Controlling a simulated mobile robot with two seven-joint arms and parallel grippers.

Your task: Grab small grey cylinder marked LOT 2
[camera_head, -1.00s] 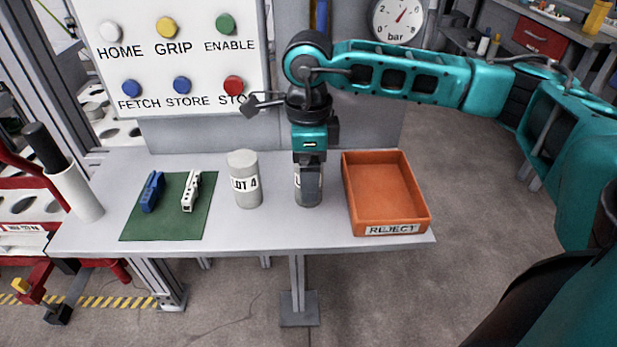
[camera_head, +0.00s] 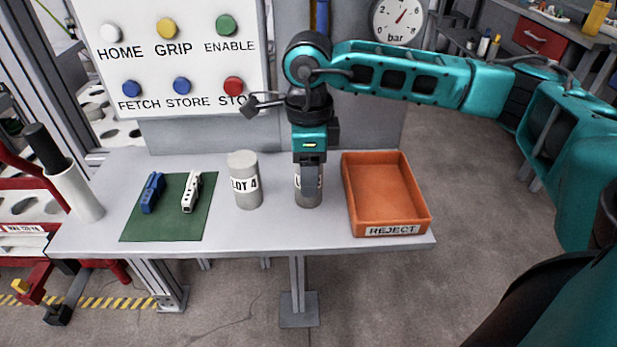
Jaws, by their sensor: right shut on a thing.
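A small grey cylinder (camera_head: 300,199) stands upright on the grey table, left of the orange bin. Its label is mostly hidden behind a finger, so I cannot read it. My right gripper (camera_head: 310,180) points straight down and is shut on this cylinder, which still appears to rest on the table. A larger grey cylinder (camera_head: 245,185) marked LOT 4 stands to its left, clear of the gripper. My left gripper is not in view.
An orange bin (camera_head: 428,212) labelled REJECT sits just right of the gripper. A green mat (camera_head: 165,225) with a blue and a white part lies at left. A white button panel (camera_head: 200,60) stands behind. The table's front edge (camera_head: 270,252) is clear.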

